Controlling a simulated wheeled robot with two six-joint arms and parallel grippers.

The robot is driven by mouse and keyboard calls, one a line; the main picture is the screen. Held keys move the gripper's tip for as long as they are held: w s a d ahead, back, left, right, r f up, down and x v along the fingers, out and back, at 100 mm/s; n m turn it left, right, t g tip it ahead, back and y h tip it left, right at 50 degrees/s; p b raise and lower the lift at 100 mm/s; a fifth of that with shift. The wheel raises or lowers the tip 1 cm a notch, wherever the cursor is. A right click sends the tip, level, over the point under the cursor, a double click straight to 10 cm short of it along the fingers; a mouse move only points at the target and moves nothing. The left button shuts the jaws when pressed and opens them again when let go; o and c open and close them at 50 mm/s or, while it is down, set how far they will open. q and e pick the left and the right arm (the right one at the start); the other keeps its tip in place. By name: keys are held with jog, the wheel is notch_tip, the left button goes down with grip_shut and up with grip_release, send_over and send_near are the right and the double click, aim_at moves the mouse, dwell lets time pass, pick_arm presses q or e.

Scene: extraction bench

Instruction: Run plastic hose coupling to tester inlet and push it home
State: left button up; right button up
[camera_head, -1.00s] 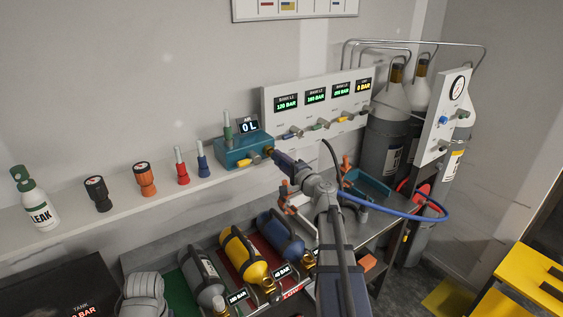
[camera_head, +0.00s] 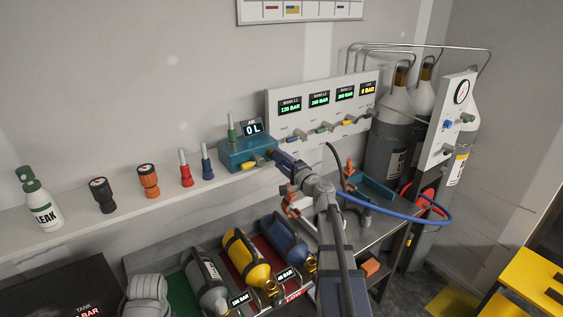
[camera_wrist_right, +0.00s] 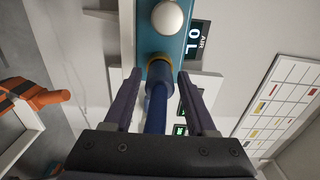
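The tester is a teal box (camera_head: 232,157) on the wall shelf, with a display reading 0 L. Its brass-ringed inlet faces right, towards my right gripper (camera_head: 277,157). In the right wrist view the blue hose coupling (camera_wrist_right: 158,84) sits in line with the tester (camera_wrist_right: 162,47), its front end at the brass ring (camera_wrist_right: 157,61). The blue hose (camera_head: 400,214) trails back under the wrist and loops right. How deep the coupling sits is hidden. My left gripper is not in view.
A gauge panel (camera_head: 284,124) stands right of the tester, with grey cylinders (camera_head: 388,140) beyond. Small red and blue fittings (camera_head: 186,176) stand left on the shelf. Grey, yellow and blue bottles (camera_head: 243,258) lie below, close to my right arm.

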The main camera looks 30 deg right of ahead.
jog(key=shift+o, duration=1.1)
jog(key=s, duration=0.7)
jog(key=shift+s+d, duration=0.3)
jog(key=shift+s, duration=0.1)
